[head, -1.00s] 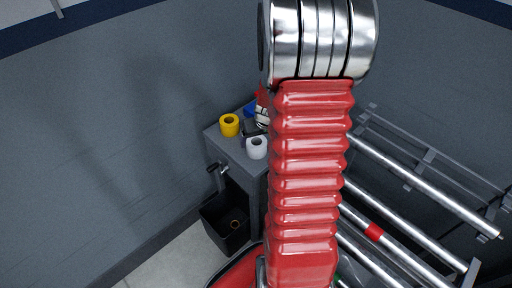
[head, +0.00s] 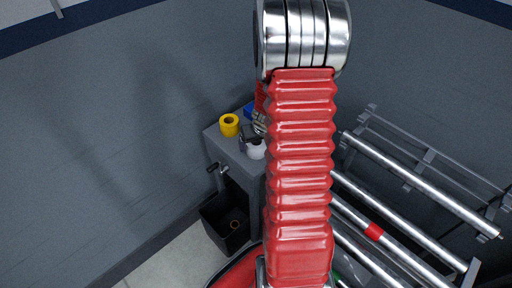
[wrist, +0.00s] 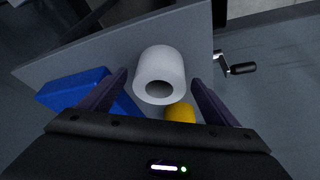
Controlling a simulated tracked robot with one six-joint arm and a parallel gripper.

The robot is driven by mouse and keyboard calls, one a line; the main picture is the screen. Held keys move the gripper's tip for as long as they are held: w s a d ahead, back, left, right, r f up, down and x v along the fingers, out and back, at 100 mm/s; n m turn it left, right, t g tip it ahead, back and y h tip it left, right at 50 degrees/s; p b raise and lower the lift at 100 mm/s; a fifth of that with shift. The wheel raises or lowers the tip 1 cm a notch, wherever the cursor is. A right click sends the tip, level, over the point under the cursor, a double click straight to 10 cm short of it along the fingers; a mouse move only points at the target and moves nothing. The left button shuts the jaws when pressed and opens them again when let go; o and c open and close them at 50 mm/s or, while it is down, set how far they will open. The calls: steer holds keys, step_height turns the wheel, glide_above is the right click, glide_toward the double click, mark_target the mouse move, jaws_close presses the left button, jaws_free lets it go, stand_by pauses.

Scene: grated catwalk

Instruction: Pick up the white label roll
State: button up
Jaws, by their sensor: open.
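The white label roll (wrist: 160,66) stands upright on a grey cabinet top (wrist: 80,58), its dark core hole facing my wrist camera. In the head view the roll (head: 257,153) is partly covered by my gripper (head: 250,138). In the wrist view my gripper (wrist: 160,92) is open, with one dark finger on each side of the roll. There is a gap between each finger and the roll. I cannot tell how far above the roll the fingertips are.
A yellow roll (head: 229,126) and a blue object (head: 249,110) share the cabinet top. A crank handle (head: 217,169) sticks out of the cabinet's side, above a black bin (head: 228,222). A rack of metal pipes (head: 400,180) stands at the right.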

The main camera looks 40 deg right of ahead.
steer(key=shift+x, duration=1.2)
steer(key=shift+c, duration=0.5)
steer(key=c, duration=1.1)
steer(key=shift+r, duration=0.15)
steer(key=shift+c, duration=0.2)
step_height(320, 180, up, 10)
steer(key=shift+d, duration=0.1)
